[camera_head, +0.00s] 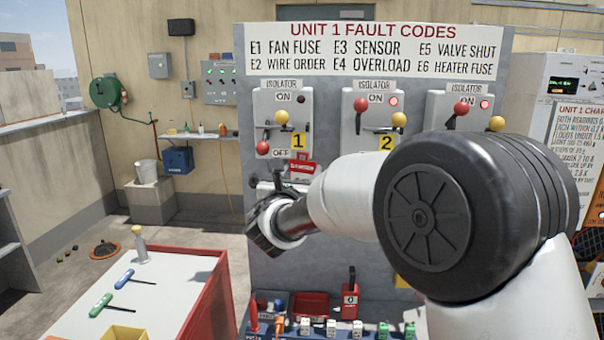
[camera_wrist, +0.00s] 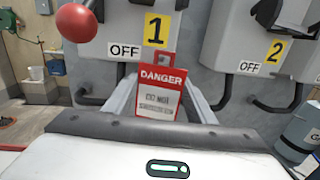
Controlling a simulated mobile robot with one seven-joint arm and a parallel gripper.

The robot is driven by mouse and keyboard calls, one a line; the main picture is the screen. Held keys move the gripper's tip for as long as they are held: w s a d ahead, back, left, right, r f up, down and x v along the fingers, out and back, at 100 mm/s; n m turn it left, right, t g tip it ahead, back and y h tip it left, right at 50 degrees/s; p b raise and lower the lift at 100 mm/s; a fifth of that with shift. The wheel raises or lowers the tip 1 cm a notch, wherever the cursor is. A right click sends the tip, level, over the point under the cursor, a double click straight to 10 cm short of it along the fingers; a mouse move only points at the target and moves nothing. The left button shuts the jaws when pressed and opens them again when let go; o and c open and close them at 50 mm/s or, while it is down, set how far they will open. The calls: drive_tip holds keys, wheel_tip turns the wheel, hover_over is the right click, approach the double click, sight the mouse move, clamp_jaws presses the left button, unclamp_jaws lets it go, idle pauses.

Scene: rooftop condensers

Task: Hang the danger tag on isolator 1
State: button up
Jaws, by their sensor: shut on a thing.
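The red and white danger tag (camera_wrist: 158,92) stands upright between the fingers of my gripper (camera_wrist: 161,100), which is shut on it. In the head view the tag (camera_head: 303,169) shows just below isolator 1 (camera_head: 296,112), and my gripper (camera_head: 284,188) reaches up from below. Isolator 1 has a yellow "1" label, a yellow knob (camera_head: 282,117) and a red handle knob (camera_head: 262,148) low beside OFF. Its lamp is dark. In the wrist view the red knob (camera_wrist: 76,23) is at upper left. I cannot tell whether the tag touches the isolator; its top fastening is not clear.
Isolator 2 (camera_head: 352,110) and a third isolator (camera_head: 437,104) stand to the right, red knobs up and lamps lit. A workbench (camera_head: 165,290) with T-handled tools is at lower left. Conduits run beneath the isolators.

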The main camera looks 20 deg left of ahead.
drive_tip(key=o, duration=1.5)
drive_tip(key=s+d+b, duration=0.2)
drive_tip(key=s, duration=1.5)
drive_tip(key=s+d+m+g+h+p, duration=0.2)
drive_tip(key=d+m+g+h, duration=0.25)
drive_tip(key=d+m, duration=0.8)
drive_tip(key=s+d+m+g+h+p, duration=0.2)
drive_tip(key=d+m+g+h+p, duration=0.25)
drive_tip(key=d, duration=1.55)
drive_tip(key=s+d+f+m+g, duration=0.2)
drive_tip(key=s+d+m+g, duration=0.1)
drive_tip(key=s+d+m, duration=0.5)
drive_tip(key=s+a+m+y+p, duration=0.3)
drive_tip(key=s+m+y, duration=0.3)
drive_tip(key=m, duration=0.6)
drive_tip(key=shift+s+a+r+g+y, duration=0.15)
drive_tip(key=shift+s+a+g+y, duration=0.2)
drive_tip(key=shift+s+a, duration=0.3)
